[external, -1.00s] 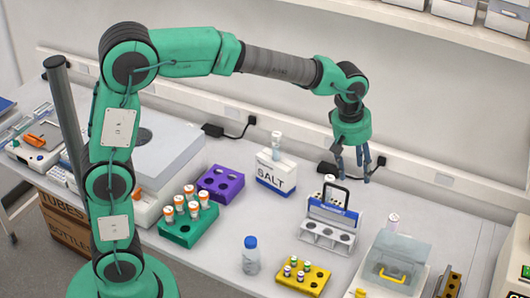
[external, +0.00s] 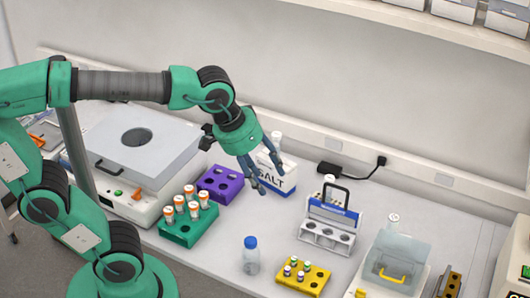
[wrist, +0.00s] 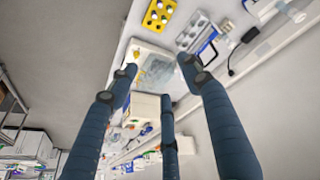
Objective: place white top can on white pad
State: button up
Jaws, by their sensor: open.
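My gripper (external: 266,176) is open and empty, its dark blue fingers spread in front of the SALT box. In the wrist view its fingers (wrist: 158,78) are apart with nothing between them. Small white-topped containers show in the external view: one (external: 276,139) at the SALT box, partly hidden by my gripper, one (external: 328,180) behind the blue and grey carrier, and one (external: 393,219) behind the clear box. I cannot tell which is the white top can. No white pad can be made out clearly.
A green rack (external: 187,232) with orange-capped bottles, a purple rack (external: 220,184), a blue-capped bottle (external: 251,262), a yellow rack (external: 303,279), the carrier (external: 325,236) and a clear box (external: 398,256) stand on the bench. The SALT box (external: 283,182) is close to my fingers. Bench between bottle and carrier is clear.

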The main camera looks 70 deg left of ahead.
jog(key=s+f+m+t, duration=0.1)
jog(key=s+f+m, duration=0.2)
jog(key=s, duration=0.7)
jog(key=shift+d+m, duration=0.25)
jog(key=shift+m, duration=0.75)
jog(key=shift+s+f, duration=0.1)
jog(key=shift+f, duration=0.05)
notch_tip(320, 180, down, 6)
jog(key=b, duration=0.6)
jog(key=shift+o, duration=0.5)
